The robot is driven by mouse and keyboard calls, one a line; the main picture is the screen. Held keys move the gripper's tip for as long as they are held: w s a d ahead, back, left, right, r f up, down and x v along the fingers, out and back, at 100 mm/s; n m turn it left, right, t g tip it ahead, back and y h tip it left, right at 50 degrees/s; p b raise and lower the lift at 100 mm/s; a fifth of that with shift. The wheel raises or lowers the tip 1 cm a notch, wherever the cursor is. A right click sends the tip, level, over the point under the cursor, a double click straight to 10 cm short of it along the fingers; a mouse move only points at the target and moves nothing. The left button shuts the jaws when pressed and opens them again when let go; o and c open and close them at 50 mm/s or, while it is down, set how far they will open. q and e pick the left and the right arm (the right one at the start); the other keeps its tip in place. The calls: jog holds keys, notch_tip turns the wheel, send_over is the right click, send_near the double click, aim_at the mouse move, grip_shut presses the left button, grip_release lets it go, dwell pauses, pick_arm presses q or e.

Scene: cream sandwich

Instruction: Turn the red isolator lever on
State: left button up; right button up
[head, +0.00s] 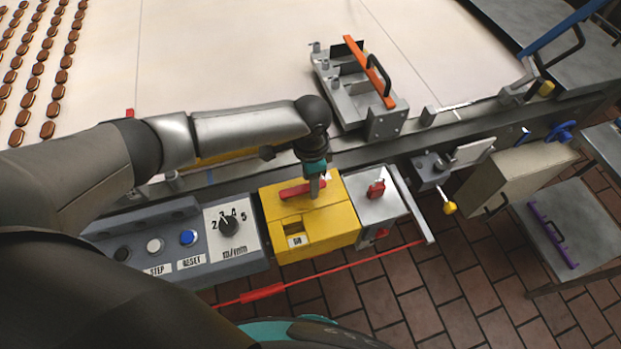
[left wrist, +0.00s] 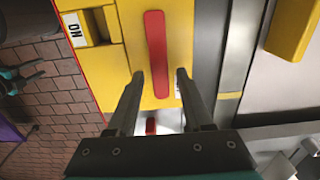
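The red isolator lever (head: 302,188) is a flat red bar on top of a yellow box (head: 325,228). In the head view it lies roughly left to right. My left gripper (head: 314,192) points down at the right end of it. In the left wrist view the lever (left wrist: 156,40) runs away from me, its near end between the two fingertips of my left gripper (left wrist: 160,76). The fingers are apart, with a gap visible on each side of the lever. A label (left wrist: 75,29) reading ON sits on the box. What seems to be my right gripper (left wrist: 22,73) is small at the left edge.
A grey panel with a numbered dial (head: 229,226) and buttons adjoins the box on the left. A red knob (head: 376,188) on a grey plate stands to the right. A red cord (head: 263,292) runs in front. The conveyor (head: 240,50) lies behind.

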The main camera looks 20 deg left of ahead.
pick_arm(q)
grip_shut()
dwell(1.2)
